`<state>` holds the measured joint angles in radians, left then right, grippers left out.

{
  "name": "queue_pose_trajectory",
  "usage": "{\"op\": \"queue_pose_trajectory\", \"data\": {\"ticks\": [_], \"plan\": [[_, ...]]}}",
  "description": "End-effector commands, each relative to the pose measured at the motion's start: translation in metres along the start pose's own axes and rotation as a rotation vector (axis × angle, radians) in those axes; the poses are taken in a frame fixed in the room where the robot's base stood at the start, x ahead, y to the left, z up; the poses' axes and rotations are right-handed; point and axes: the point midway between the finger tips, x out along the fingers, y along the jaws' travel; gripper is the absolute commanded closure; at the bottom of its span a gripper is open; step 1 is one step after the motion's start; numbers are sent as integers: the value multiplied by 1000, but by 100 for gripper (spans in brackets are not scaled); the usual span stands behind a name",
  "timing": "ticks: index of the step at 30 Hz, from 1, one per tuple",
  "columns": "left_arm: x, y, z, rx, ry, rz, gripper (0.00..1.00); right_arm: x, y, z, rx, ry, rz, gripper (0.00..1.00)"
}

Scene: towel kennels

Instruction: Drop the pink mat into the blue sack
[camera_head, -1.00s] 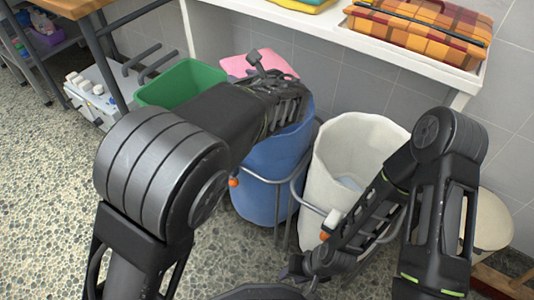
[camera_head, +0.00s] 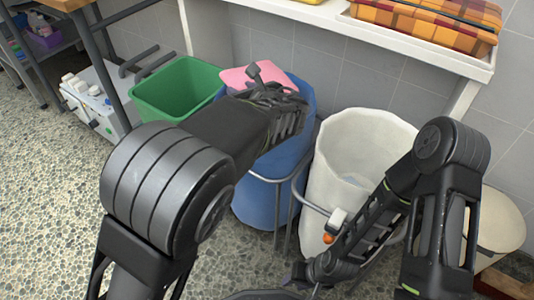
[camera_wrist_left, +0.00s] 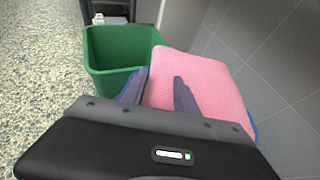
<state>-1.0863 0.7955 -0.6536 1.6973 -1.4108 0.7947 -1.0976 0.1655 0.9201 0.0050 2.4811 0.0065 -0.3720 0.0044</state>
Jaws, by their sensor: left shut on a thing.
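The pink mat (camera_head: 240,76) is at the mouth of the blue sack (camera_head: 262,197), on its far left side. My left gripper (camera_head: 258,75) is shut on it above the sack. In the left wrist view the mat (camera_wrist_left: 205,82) lies between the two fingers (camera_wrist_left: 160,92), and a sliver of blue sack shows at its right edge. My left arm hides part of the sack's opening, and I cannot tell how far the mat reaches inside. My right gripper (camera_head: 312,272) is low in front of the white sack; its jaws are unclear.
A green bin (camera_head: 178,92) stands left of the blue sack, and a white sack (camera_head: 365,130) stands right of it. Both sacks have metal frames. A white shelf (camera_head: 395,48) with a plaid bag (camera_head: 430,22) runs behind, above the sacks.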

Motion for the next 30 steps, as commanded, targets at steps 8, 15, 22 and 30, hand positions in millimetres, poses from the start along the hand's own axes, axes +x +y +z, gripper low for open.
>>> {"op": "queue_pose_trajectory", "data": {"ticks": [8,15,22,30], "plan": [[0,0,1,0,0,0,58,-1,0,0,0,0,0,64],[0,0,1,0,0,0,39,-1,0,0,0,0,0,64],[0,0,0,1,0,0,39,-1,0,0,-1,0,0,64],[-24,-1,3,0,1,-3,39,-9,-3,1,-1,-4,0,64]]}}
